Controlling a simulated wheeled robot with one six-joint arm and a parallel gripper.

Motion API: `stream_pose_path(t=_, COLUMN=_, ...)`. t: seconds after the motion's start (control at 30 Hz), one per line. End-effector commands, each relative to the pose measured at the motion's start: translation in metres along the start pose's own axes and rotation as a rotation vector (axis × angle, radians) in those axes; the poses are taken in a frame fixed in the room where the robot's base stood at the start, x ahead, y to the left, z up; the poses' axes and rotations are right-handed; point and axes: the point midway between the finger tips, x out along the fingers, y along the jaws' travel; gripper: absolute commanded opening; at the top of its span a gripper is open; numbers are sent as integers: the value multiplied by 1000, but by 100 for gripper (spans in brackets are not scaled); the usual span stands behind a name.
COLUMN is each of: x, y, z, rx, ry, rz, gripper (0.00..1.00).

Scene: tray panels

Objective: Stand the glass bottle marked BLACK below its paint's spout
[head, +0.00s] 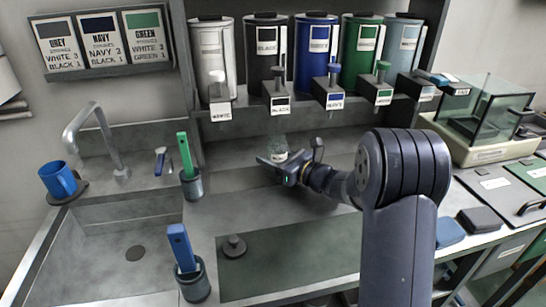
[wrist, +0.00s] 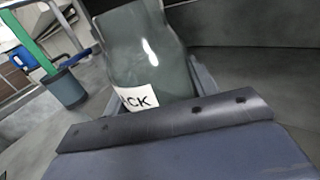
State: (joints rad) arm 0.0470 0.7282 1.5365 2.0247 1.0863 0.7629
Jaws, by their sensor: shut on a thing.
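The glass bottle (head: 279,148) is clear and greenish, with a white label. In the wrist view the bottle (wrist: 145,50) looks close and tilted in the picture, and its label shows only the letters "CK". My gripper (head: 278,163) is shut on its lower part. The black paint canister (head: 266,62) stands on the shelf, with its spout block (head: 278,102) labelled BLACK. In the head view the bottle shows straight below that spout, with a gap between. I cannot tell whether the bottle's base touches the counter or how deep it sits relative to the spout.
White (head: 212,60), navy (head: 316,50), green (head: 360,50) and grey-blue (head: 402,45) canisters share the shelf. A cup with a green-handled tool (head: 192,186) stands left of my gripper. A glass-walled box (head: 485,115) stands at right. A sink (head: 120,245) lies at left.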

Motion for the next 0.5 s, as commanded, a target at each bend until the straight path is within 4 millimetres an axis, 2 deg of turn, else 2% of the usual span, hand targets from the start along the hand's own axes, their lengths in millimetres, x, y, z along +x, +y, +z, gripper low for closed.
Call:
stream_pose_path(t=0.13, x=0, y=0, z=-4, rx=-1, ry=-1, rz=0, gripper=26)
stream_pose_path(t=0.17, x=0, y=0, z=-4, rx=0, ry=0, rz=0, gripper=56)
stream_pose_path(t=0.4, x=0, y=0, z=-3, rx=0, ry=1, rz=0, gripper=75)
stream_pose_path(t=0.5, x=0, y=0, z=-3, rx=0, ry=1, rz=0, gripper=76)
